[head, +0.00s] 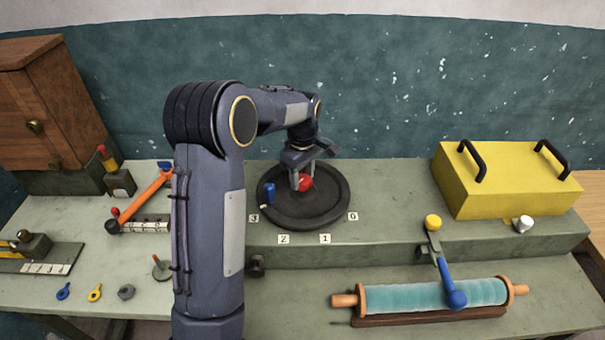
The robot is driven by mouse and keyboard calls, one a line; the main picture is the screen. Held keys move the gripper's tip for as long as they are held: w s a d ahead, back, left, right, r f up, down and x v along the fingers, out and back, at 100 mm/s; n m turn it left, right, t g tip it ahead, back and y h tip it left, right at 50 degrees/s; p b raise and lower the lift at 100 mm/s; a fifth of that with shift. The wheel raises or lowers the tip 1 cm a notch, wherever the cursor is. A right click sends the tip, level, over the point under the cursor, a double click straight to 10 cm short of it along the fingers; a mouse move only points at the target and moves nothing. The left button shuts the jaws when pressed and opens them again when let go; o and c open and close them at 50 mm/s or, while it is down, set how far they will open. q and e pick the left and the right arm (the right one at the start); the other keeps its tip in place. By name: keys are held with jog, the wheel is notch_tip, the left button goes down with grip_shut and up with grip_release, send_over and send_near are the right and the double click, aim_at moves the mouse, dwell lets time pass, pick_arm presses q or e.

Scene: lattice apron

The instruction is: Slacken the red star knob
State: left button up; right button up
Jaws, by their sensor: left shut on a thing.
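The red star knob (306,184) sits near the middle of a round black dial plate (318,218) on the raised bench ledge. My left gripper (301,182) points down over the plate and is shut on the red star knob, with its fingers hiding part of it. A blue peg-like handle (269,194) stands on the left side of the plate. Number tags 3, 2, 1 and 0 lie around the plate's front edge. My right gripper does not show.
A yellow box (505,185) with two black handles stands at right. A teal roller (400,297) lies in front, with a blue-knobbed lever (444,270) above it. A wooden cabinet (50,105) and an orange-handled lever (140,197) are at left.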

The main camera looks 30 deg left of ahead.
aim_at(302, 179)
pick_arm(q)
jog(key=n+p, duration=0.1)
jog(key=n, duration=0.3)
jog(key=shift+r+n, duration=0.15)
jog(key=shift+n, duration=0.15)
jog(key=shift+s+n+p, duration=0.1)
jog(key=shift+n+p, duration=0.4)
jog(key=shift+n, duration=1.1)
jog(key=o, duration=1)
jog(key=shift+r, duration=3.85)
